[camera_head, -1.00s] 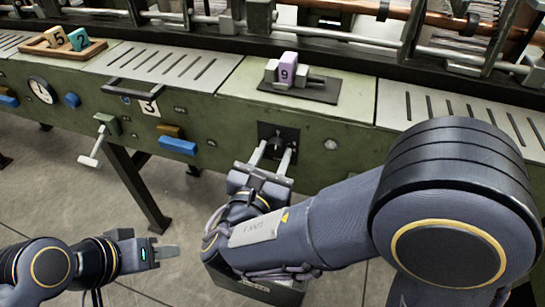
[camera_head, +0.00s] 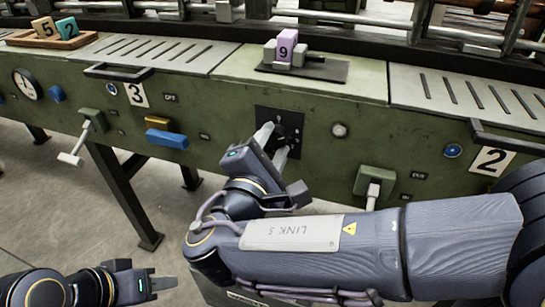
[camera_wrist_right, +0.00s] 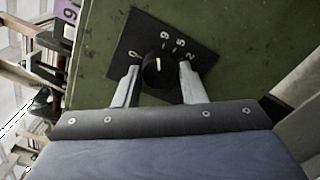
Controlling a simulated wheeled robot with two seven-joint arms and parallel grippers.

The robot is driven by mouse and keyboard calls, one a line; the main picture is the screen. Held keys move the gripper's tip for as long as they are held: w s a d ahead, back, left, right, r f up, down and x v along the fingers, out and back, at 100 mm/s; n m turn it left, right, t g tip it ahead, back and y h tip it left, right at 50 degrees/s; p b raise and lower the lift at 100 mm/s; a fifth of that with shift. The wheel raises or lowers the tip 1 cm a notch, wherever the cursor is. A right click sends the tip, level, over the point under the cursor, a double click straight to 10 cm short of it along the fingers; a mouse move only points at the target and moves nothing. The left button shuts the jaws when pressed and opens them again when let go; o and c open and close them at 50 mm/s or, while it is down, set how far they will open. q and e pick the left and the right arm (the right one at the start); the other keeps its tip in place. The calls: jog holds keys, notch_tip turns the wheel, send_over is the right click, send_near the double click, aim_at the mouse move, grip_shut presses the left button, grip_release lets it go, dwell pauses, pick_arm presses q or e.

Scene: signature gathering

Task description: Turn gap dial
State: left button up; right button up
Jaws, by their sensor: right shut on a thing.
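The gap dial is a black round knob (camera_wrist_right: 158,70) on a black square plate (camera_wrist_right: 190,52) with white numerals, in the right wrist view. A white pointer mark shows on the knob near its top. The plate also shows in the head view (camera_head: 294,122) on the green machine front. My right gripper (camera_head: 273,146) has its two fingers on either side of the knob, closed on it and tilted in the head view. My left gripper (camera_head: 155,284) hangs low at the left, away from the machine; I cannot tell its finger gap.
A purple block marked 9 (camera_head: 284,50) sits in a holder above the dial. A wooden tray (camera_head: 75,41) with blocks 5 and 2 is at the far left. A grey lever (camera_head: 70,158), a blue-ended handle (camera_head: 166,138) and another lever switch (camera_head: 373,190) jut from the front.

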pick_arm(q)
jog(key=shift+f+b, duration=1.15)
jog(key=shift+f, duration=0.35)
pick_arm(e)
jog(key=shift+f+m, duration=0.15)
jog(key=shift+m, duration=1.05)
jog(key=o, duration=1)
pick_arm(q)
jog(key=shift+r+p, duration=0.85)
pick_arm(e)
jog(key=v, duration=0.8)
